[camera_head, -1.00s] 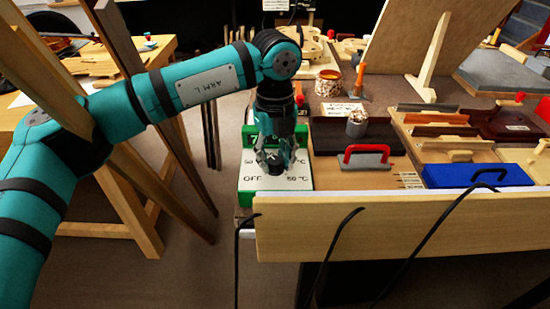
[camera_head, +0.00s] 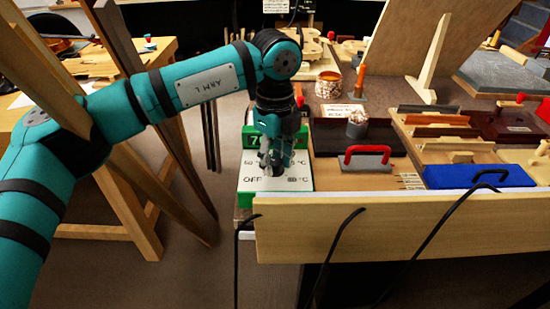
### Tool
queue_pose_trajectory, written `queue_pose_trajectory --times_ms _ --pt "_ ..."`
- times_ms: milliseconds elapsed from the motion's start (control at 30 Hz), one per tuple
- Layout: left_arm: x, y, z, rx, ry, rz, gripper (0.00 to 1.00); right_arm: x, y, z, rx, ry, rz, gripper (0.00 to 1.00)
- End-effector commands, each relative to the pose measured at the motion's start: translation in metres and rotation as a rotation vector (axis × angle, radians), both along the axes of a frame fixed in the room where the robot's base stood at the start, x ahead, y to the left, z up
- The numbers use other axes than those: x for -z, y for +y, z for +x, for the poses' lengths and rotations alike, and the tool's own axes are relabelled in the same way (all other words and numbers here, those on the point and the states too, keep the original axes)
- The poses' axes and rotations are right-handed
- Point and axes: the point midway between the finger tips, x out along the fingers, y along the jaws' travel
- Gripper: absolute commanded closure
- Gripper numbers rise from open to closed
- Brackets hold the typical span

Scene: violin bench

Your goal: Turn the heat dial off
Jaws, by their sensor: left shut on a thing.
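The heat control box (camera_head: 248,200) is green with a white top plate marked OFF and with temperatures. It stands at the left end of the bench. My left gripper (camera_head: 272,166) points down over the middle of the plate and is shut on the dark heat dial (camera_head: 272,172). The gripper hides most of the dial, so I cannot tell which mark it points at. My right gripper is not in view.
A pale wooden board (camera_head: 400,225) runs along the bench front, with black cables hanging over it. A red-handled grey block (camera_head: 367,160) and a blue box (camera_head: 477,176) stand to the right. A glue pot (camera_head: 328,85) is behind. Wooden posts stand at left.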

Motion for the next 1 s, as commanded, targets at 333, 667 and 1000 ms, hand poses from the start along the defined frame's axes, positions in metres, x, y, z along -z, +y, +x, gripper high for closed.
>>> queue_pose_trajectory --times_ms 333,667,1000 --pt "-0.002 0.0 0.001 -0.003 -0.005 -0.002 0.55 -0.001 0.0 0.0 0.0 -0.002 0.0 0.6" --pt "-0.001 0.0 0.001 0.0 -0.002 -0.001 0.47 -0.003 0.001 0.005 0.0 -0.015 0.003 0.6" --pt "-0.05 -0.001 0.001 -0.001 -0.006 -0.002 0.47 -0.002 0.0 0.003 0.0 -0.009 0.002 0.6"
